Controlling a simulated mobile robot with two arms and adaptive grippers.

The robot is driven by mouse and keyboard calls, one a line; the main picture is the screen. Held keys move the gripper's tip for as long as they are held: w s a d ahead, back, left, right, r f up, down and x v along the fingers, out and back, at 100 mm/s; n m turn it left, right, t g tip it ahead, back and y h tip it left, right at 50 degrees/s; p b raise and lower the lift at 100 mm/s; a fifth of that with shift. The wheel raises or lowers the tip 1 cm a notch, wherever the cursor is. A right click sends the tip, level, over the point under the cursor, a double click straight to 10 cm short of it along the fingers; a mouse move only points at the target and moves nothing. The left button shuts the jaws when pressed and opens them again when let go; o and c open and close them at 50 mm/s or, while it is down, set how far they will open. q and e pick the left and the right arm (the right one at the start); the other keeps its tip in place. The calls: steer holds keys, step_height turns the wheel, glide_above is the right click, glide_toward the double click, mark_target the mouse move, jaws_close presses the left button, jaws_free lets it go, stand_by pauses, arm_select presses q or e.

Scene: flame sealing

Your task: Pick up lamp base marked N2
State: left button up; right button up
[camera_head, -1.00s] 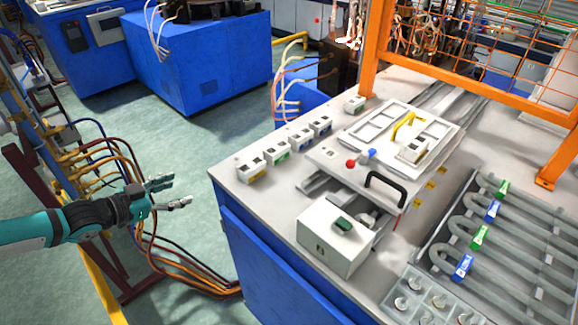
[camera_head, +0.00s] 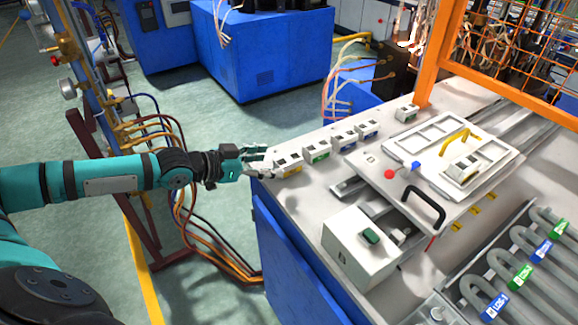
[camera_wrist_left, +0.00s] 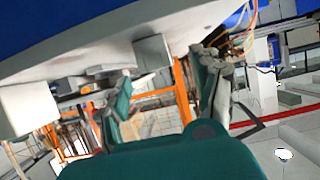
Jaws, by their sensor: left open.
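Small white lamp bases stand in a row along the back left edge of the table. The nearest one (camera_head: 288,163) has a yellow label; others have a green label (camera_head: 317,153) and a blue label (camera_head: 344,141). Their markings are too small to read, so I cannot tell which is N2. My left gripper (camera_head: 266,162) is open at the table's left corner, just left of the yellow-labelled base. In the left wrist view, a pale block (camera_wrist_left: 153,54), apparently that base, shows between the open teal fingers (camera_wrist_left: 166,72). I cannot tell whether they touch it.
The table (camera_head: 300,200) also carries a tray assembly with a black handle (camera_head: 424,207), a white box with a green switch (camera_head: 352,245), and grey tubes with coloured tags (camera_head: 520,275). An orange mesh frame (camera_head: 443,50) stands behind.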

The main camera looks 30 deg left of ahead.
mark_target(288, 159)
arm_select(q)
steer(key=shift+w+d+f, duration=0.15)
steer(key=shift+w+d, duration=0.15)
steer(key=shift+w, duration=0.25)
steer(key=shift+w+d, duration=0.2)
steer(key=x, duration=0.1)
steer(key=p+x, duration=0.2)
steer(key=x, duration=0.1)
steer(key=shift+w+d+r, duration=0.15)
steer(key=shift+d+r, duration=0.15)
steer(key=shift+w+d+f, duration=0.1)
steer(key=shift+w+f, duration=0.05)
steer(key=shift+c, duration=0.7)
steer(key=c, duration=1.1)
arm_select(e)
steer(key=shift+w+d+r, duration=0.1)
steer(key=shift+d+r, duration=0.05)
steer(key=shift+r, duration=0.4)
steer(key=shift+w+d+r, duration=0.1)
steer(key=shift+r, duration=0.45)
